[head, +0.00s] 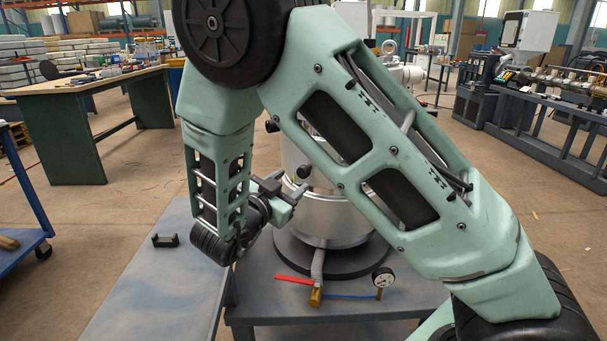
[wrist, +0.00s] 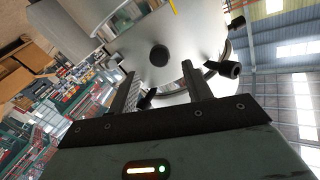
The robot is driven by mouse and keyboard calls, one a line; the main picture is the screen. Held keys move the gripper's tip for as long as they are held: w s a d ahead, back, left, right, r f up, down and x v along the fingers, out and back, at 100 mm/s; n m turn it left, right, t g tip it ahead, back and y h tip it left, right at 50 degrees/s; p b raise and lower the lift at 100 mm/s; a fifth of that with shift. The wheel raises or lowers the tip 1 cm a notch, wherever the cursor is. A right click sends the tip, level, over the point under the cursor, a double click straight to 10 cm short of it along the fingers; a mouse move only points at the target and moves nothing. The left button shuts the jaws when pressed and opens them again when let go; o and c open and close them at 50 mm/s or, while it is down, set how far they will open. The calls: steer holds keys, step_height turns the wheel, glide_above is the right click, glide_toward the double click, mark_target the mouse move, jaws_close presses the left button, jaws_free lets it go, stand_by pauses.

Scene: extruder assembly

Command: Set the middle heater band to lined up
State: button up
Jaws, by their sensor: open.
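The extruder barrel is a round silver and white column on a grey stand, partly hidden behind my arm in the head view. A shiny metal band (head: 325,222) wraps its lower part, with a paler section (head: 296,155) above. I cannot tell for certain which band is the middle one. A black knob (head: 304,171) sticks out from the column close to my gripper (head: 282,188). In the wrist view my gripper (wrist: 159,70) is open, and a black round knob (wrist: 159,55) shows between its fingers on the barrel's surface. It looks empty; I cannot tell whether it touches.
A red-handled valve (head: 295,280) and a pressure gauge (head: 383,277) sit at the front of the stand. More black knobs (wrist: 230,70) stick out beside the barrel in the wrist view. A black bracket (head: 165,240) lies on the mostly clear grey table (head: 150,290) at left.

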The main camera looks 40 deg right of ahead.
mark_target(302, 174)
steer(key=x, duration=0.7)
steer(key=shift+d, duration=0.1)
